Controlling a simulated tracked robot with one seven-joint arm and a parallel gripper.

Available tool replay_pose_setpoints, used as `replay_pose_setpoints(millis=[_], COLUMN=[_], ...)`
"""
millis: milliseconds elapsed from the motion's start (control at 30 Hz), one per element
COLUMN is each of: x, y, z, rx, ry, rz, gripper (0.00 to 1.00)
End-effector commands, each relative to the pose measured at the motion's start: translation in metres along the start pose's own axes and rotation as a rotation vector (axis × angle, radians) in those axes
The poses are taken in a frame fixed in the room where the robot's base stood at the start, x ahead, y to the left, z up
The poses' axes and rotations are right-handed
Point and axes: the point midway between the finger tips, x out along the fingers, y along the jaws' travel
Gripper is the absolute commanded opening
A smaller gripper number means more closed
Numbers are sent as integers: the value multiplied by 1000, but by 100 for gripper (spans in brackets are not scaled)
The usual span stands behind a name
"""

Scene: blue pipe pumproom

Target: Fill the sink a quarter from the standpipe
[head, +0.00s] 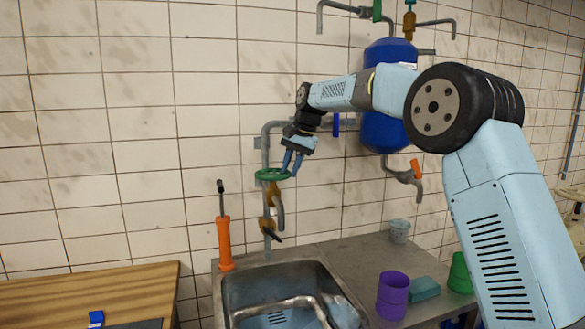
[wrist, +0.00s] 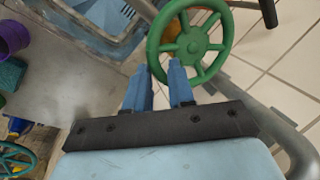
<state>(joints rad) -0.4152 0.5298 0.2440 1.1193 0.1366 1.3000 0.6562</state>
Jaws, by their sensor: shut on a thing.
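The green handwheel (head: 268,175) sits on the brass-bodied standpipe (head: 272,193) on the tiled wall, above the sink's back edge. My gripper (head: 291,163) reaches in from the right and is shut on the wheel's rim. In the wrist view the two blue fingers (wrist: 160,72) are at the near edge of the green handwheel (wrist: 200,30). The standpipe's grey spout (head: 280,216) points down. The steel sink (head: 232,284) lies below; pale blue slotted shapes show in it, perhaps a reflection. I cannot tell the water level or whether water runs.
An orange-handled tool (head: 224,245) stands left of the sink. A purple cup (head: 393,296), a teal block (head: 424,288), a green cup (head: 460,272) and a grey-blue cup (head: 399,231) are on the counter to the right. A blue tank (head: 388,130) hangs behind my arm.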

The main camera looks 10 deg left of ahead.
Motion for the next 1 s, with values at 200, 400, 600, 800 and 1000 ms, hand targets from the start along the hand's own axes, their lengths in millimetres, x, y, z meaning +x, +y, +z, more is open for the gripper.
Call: replay_pose_setpoints(millis=[200, 400, 600, 800, 1000], x=[-1, -1, -1, -17, -54], y=[4, 2, 1, 0, 1], z=[-4, -2, -1, -2, -3], rx=[7, 5, 3, 2, 3], ry=[8, 5, 3, 5, 6], rz=[3, 2, 1, -1, -1], gripper=[32, 47, 47, 47, 47])
